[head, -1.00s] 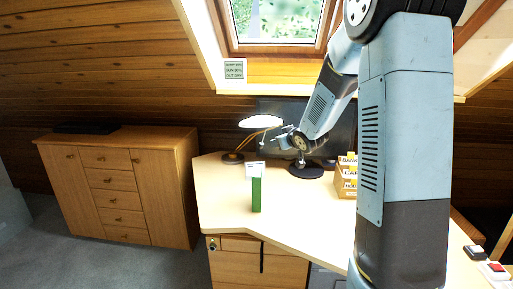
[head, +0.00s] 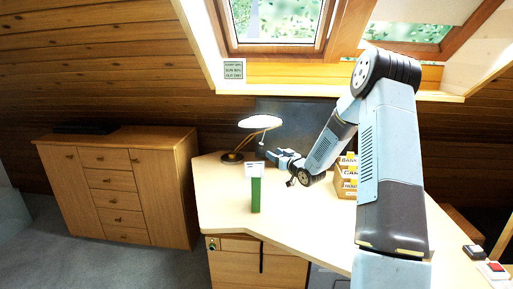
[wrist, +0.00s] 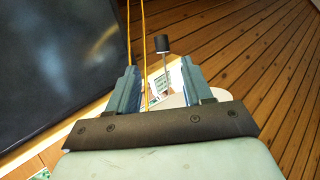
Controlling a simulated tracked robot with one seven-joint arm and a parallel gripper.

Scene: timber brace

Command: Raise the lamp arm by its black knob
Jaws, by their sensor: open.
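The lamp stands at the back left of the desk, with a dark round base (head: 232,157), a brass-coloured lamp arm (head: 247,139) and a white shade (head: 260,122). My gripper (head: 268,154) is just right of the lamp arm and below the shade in the head view. In the wrist view my gripper (wrist: 159,76) is open, with a gap between its grey fingers. The black knob (wrist: 162,44) sits on a thin rod beyond the fingertips, towards the right finger. The lamp arm's yellow rods (wrist: 143,40) run beside it, near the left finger. The knob is too small to make out in the head view.
A dark monitor (head: 290,122) stands behind my gripper, and its screen (wrist: 55,65) fills the wrist view's left. A green post with a white label (head: 256,193) stands in front of the lamp. Labelled boxes (head: 347,185) are to the right. The front of the desk (head: 300,225) is clear.

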